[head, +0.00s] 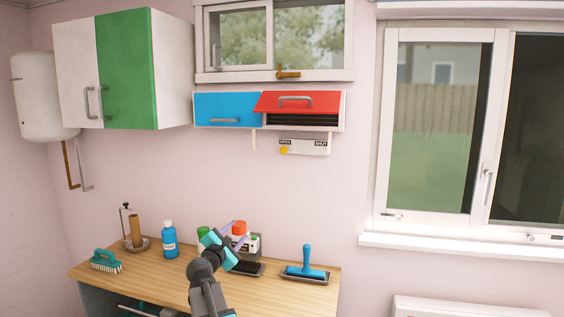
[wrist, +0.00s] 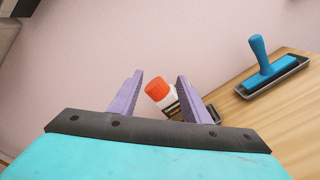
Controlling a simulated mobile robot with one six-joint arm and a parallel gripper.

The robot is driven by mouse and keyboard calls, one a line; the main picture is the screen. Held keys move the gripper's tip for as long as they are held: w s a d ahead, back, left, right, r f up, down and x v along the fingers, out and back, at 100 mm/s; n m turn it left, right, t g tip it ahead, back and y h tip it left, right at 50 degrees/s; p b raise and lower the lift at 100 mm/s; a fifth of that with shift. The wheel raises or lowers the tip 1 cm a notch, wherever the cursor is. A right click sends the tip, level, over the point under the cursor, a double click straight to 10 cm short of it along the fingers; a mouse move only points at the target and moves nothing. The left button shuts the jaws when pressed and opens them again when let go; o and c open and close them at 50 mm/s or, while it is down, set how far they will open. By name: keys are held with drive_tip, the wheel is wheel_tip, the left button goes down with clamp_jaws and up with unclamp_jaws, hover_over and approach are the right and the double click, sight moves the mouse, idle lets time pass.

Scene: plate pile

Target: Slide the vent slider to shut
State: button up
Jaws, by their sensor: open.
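The vent slider (head: 284,150) is a small yellow knob on a white plate (head: 304,147) on the wall, below the red-fronted cabinet. The plate has a dark "OPEN" label at its left and a "SHUT" label at its right. The knob sits at the left end, under "OPEN". My gripper (head: 237,229) is low over the workbench, well below and left of the slider, apart from it. In the wrist view its two purple fingers (wrist: 155,95) are spread with nothing held between them. The slider is not in the wrist view.
The red flap (head: 297,102) juts out above the slider. The wall between bench and slider is clear.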

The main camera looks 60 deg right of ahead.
sight(284, 151)
drive_tip(key=s+d+r+n+h, duration=0.2)
drive_tip(key=s+d+r+n, duration=0.2)
drive_tip(key=r, duration=0.6)
drive_tip(key=s+d+r+n+t+h, duration=0.1)
drive_tip(key=s+d+r+n, duration=0.4)
drive_tip(key=r, duration=0.5)
drive_tip(key=shift+d+t+h, duration=0.3)
drive_tip(key=shift+d+h, duration=0.2)
drive_tip(key=shift+h, duration=0.3)
drive_tip(key=shift+d, duration=0.15)
drive_tip(key=shift+p+x, duration=2.2)
drive_tip(key=shift+x, duration=4.55)
drive_tip(key=shift+s, duration=0.1)
clamp_jaws()
